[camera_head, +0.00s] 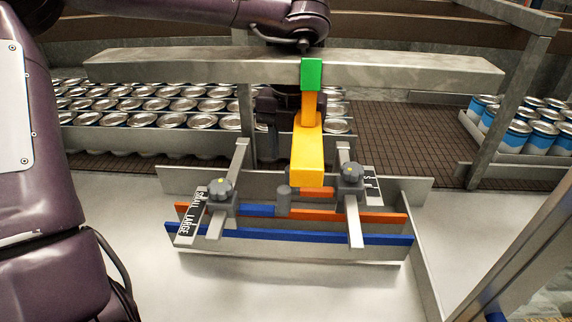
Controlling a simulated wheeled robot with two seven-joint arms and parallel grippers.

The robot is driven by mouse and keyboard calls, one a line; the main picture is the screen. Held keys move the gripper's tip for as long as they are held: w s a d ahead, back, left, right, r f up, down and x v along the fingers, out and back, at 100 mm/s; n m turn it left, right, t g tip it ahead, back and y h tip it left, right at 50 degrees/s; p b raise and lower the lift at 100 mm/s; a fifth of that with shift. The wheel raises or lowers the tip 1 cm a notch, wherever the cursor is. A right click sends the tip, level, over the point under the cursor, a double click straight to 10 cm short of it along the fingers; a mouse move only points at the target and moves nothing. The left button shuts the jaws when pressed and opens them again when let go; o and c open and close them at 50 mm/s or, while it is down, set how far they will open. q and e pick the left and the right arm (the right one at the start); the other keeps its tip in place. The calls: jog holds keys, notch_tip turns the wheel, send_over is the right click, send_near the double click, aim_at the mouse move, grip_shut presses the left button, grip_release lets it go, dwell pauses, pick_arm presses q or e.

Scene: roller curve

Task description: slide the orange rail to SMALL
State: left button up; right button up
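The orange rail (376,216) runs across the metal guide frame, behind and parallel to a blue rail (300,237). Two dark clamps with round knobs sit on cross bars over the rails, the left knob (221,189) and the right knob (352,172). A label plate reading SMALL and LARGE (192,212) lies by the left clamp; the orange rail's left end is near SMALL. A second label (372,182) is by the right clamp. My purple arm comes in from the left and passes along the top. A dark shape under the beam may be my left gripper (268,135); its fingers are unclear.
A grey beam (180,68) crosses above the guide, with a yellow bracket (307,160) and a green block (312,74) at its middle. Rows of cans (150,104) stand behind at left, and blue-white cans (520,133) at right. A brown conveyor (400,135) lies between.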

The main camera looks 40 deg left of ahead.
aim_at(291, 167)
pick_arm(q)
notch_tip(291, 167, down, 6)
jog(key=shift+s+f+p, duration=0.1)
jog(key=shift+f+p, duration=0.15)
jog(key=shift+p, duration=0.15)
jog(key=shift+s+d, duration=0.1)
jog(key=shift+d, duration=0.1)
jog(key=shift+c, duration=1)
grip_shut()
